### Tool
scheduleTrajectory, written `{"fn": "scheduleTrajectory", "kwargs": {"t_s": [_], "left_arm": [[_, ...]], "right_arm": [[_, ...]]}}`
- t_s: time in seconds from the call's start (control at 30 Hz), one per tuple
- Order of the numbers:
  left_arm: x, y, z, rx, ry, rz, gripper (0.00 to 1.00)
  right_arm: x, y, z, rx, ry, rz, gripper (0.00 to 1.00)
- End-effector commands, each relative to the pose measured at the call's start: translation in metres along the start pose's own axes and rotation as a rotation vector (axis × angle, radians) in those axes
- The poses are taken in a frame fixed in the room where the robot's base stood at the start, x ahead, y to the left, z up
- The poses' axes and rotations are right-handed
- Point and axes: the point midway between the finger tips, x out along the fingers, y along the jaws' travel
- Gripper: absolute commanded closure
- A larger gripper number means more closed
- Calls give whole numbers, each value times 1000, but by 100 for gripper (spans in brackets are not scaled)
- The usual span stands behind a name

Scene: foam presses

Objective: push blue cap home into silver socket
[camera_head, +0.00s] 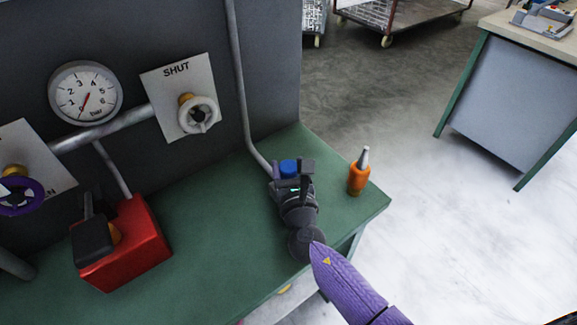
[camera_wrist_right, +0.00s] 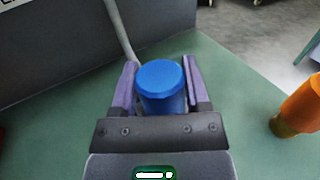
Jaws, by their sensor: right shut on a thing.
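The blue cap (camera_head: 289,168) is between the fingers of my right gripper (camera_head: 291,178), over the green bench top near its right end. In the right wrist view the blue cap (camera_wrist_right: 161,88) is a round, flat-topped cylinder with a purple-sided finger close on each side. My right gripper is shut on it. I cannot make out the silver socket in either view; it may be hidden by the gripper or the cap. I cannot tell whether the cap touches anything below. My left gripper is not in view.
An orange bottle (camera_head: 358,175) with a grey nozzle stands right of my gripper. A grey pipe (camera_head: 243,95) runs down the panel behind it. A red box (camera_head: 128,250) sits on the bench (camera_head: 215,225) at left. The bench between box and gripper is clear.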

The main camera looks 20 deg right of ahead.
Motion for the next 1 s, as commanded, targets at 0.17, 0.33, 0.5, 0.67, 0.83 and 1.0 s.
{"fn": "scheduleTrajectory", "kwargs": {"t_s": [0.17,0.33,0.5,0.67,0.83,1.0], "left_arm": [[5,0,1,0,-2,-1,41],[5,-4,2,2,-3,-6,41],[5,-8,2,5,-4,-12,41],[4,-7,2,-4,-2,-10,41],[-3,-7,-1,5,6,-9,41],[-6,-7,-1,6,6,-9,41]], "right_arm": [[0,0,-5,0,-1,0,100],[0,0,-5,0,-1,0,15],[0,0,-5,0,-1,0,0],[-1,0,-5,0,1,0,0],[-33,0,-4,-1,3,1,0],[-75,0,-5,0,2,2,0]]}}
